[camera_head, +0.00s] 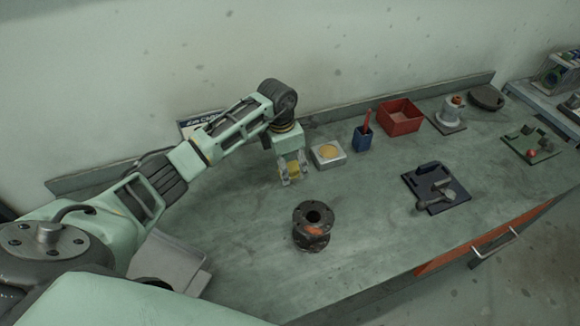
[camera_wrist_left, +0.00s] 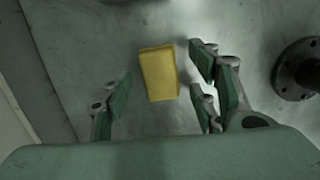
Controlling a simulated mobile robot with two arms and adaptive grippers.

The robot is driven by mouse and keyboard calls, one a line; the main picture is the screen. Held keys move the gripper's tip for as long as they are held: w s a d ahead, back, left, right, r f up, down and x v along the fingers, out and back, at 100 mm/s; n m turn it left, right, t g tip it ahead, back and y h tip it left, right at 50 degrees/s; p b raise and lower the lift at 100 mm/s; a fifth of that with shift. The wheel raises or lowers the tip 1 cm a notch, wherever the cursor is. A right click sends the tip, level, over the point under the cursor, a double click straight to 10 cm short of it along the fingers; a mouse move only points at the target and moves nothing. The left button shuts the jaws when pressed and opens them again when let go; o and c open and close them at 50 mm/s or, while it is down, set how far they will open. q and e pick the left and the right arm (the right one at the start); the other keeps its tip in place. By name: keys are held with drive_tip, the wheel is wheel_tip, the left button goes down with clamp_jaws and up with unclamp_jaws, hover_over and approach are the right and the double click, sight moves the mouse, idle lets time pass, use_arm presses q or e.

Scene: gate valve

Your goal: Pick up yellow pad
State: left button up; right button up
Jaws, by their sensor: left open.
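The yellow pad (camera_wrist_left: 158,74) is a small rectangular block lying on the workbench in the left wrist view. It lies between the open fingers of my left gripper (camera_wrist_left: 160,98), closer to the right-hand fingers, and no finger clearly touches it. In the head view my left gripper (camera_head: 292,179) points down over the bench, with the yellow pad (camera_head: 299,172) partly hidden behind its fingers. My right gripper is not in either view.
A dark flanged valve part (camera_head: 312,238) stands right of the gripper. A dark tray (camera_head: 436,189) lies further right.

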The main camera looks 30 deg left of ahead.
sight(295, 167)
use_arm(q)
drive_tip(key=shift+f, duration=0.15)
drive_tip(key=c, duration=1.1)
drive_tip(key=shift+c, duration=0.2)
drive_tip(key=shift+r+b, duration=0.35)
drive_tip(key=shift+r, duration=0.05)
drive_tip(key=r+b, duration=0.1)
drive_tip(key=d+r+b, duration=0.1)
drive_tip(key=r, duration=0.1)
drive_tip(key=shift+r, duration=0.25)
drive_tip(key=d+r+b, duration=0.3)
drive_tip(key=d+r, duration=0.3)
drive_tip(key=d, duration=0.4)
drive_tip(key=shift+w+d+r, duration=0.3)
drive_tip(key=shift+d+r, duration=0.1)
